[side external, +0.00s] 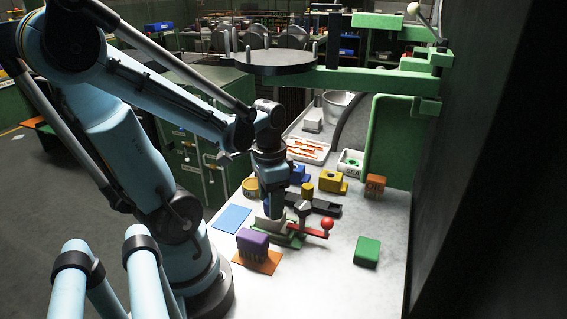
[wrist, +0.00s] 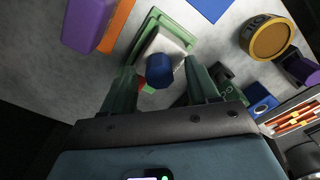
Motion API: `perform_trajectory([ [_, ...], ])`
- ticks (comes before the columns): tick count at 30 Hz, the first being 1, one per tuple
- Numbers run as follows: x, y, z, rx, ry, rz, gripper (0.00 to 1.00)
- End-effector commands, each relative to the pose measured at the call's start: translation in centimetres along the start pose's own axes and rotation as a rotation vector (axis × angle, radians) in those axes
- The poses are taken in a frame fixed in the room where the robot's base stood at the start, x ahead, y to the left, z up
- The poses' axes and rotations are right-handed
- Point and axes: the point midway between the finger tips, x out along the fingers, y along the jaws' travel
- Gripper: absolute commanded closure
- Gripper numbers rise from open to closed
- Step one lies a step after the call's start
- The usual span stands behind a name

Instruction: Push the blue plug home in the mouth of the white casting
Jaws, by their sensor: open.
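The blue plug (wrist: 159,71) shows in the wrist view between my two fingers, standing out from the white casting (wrist: 170,42). How deep it sits in the mouth cannot be told. The casting rests in a green fixture (wrist: 148,28). In the side view my gripper (side external: 273,212) points down over the fixture (side external: 291,241), beside the pale casting (side external: 262,223); the plug is hidden there. My gripper (wrist: 161,73) is open, with a finger on either side of the plug. Whether they touch it is unclear.
A red-knobbed lever (side external: 327,223) sticks out right of the fixture. A purple block (side external: 252,242) on an orange mat stands in front, a green block (side external: 367,251) to the right. A dark rail (side external: 325,207) and yellow block (side external: 329,183) lie behind. A blue mat (side external: 231,219) is bare.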

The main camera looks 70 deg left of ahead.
Motion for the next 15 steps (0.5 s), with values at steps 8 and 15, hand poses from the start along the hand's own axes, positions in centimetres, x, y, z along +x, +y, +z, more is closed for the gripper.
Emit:
perform_trajectory([
  [8,-2.3,0.1,0.1,0.0,0.0,0.0,0.41],
  [15,-5.0,0.0,0.1,0.0,0.0,0.0,0.41],
])
